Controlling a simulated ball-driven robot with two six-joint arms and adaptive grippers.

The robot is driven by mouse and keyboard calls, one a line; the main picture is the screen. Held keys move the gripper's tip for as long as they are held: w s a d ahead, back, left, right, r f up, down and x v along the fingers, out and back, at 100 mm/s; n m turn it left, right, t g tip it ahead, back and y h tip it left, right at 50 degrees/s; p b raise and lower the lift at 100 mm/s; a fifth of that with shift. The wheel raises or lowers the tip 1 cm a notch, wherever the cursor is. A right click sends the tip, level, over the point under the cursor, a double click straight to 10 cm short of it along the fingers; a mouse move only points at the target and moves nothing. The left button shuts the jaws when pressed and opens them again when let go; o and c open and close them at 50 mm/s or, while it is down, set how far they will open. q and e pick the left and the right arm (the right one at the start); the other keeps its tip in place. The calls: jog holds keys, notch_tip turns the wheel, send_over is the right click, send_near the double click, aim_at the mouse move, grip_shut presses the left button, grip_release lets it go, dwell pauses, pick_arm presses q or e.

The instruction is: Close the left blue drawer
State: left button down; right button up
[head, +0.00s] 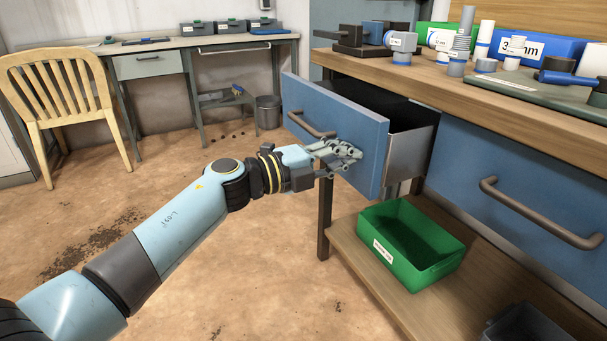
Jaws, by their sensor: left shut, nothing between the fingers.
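The left blue drawer (340,124) is pulled out of the wooden workbench, with its metal side (409,156) showing. Its front carries a dark bar handle (311,125). My left gripper (352,154) is shut and empty, at the lower right part of the drawer front, right of and below the handle. It overlaps the front in the picture; I cannot tell whether it touches. My right gripper is not in view.
A second blue drawer (510,190) to the right is closed. A green bin (408,245) stands on the lower shelf. Pipe fittings (402,45) and a blue box (540,48) stand on the bench top (470,95). A wooden chair (62,95) is at the far left. The floor in front is open.

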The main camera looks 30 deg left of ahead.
pick_arm(q)
jog(key=x, duration=1.1)
jog(key=shift+w+f+b, duration=0.15)
jog(key=shift+b, duration=0.25)
jog(key=shift+x, duration=1.05)
jog(key=shift+w+d, duration=0.15)
jog(key=shift+w+r, duration=0.1)
jog(key=shift+r, duration=0.1)
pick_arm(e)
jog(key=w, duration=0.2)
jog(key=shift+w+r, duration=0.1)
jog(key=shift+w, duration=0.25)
pick_arm(q)
jog(key=shift+r, duration=0.1)
